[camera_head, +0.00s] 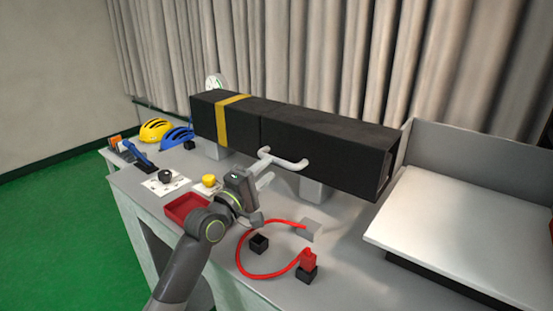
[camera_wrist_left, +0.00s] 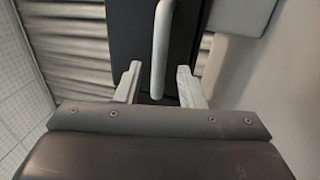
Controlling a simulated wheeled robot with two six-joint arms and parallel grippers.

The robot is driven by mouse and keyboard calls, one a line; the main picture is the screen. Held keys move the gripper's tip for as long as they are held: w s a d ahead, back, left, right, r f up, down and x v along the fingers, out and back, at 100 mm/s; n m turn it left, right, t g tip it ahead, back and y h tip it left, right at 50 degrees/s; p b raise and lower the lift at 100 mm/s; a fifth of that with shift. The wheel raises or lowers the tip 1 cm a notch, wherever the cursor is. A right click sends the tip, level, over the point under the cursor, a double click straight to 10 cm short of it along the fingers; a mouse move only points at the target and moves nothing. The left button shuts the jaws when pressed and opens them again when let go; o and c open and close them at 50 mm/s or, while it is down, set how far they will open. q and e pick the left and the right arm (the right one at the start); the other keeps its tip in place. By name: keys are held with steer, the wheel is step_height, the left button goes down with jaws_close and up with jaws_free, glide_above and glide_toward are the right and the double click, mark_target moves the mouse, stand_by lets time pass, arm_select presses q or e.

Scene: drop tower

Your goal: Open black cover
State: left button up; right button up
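The black cover (camera_head: 325,146) is a long dark box lying across the bench, with a yellow band (camera_head: 226,120) near its left part. A light grey bar handle (camera_head: 283,162) sticks out from its front side. My left gripper (camera_head: 262,184) is just in front of and below the handle. In the left wrist view, the gripper's two pale fingers (camera_wrist_left: 157,88) are apart, with the handle (camera_wrist_left: 161,45) running between them and gaps on both sides. The cover (camera_wrist_left: 136,30) fills the background behind the handle there. My right gripper is not in view.
A red cable (camera_head: 241,262) with a red plug (camera_head: 308,259) lies on the bench in front. A red tray (camera_head: 187,207), black knob (camera_head: 165,176), yellow button (camera_head: 208,180) and two helmets, yellow (camera_head: 155,130) and blue (camera_head: 176,137), stand left. A white slab (camera_head: 465,230) stands right.

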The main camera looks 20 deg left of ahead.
mark_target(276, 158)
arm_select(q)
steer(key=x, duration=0.5)
jaws_close()
stand_by(0.3)
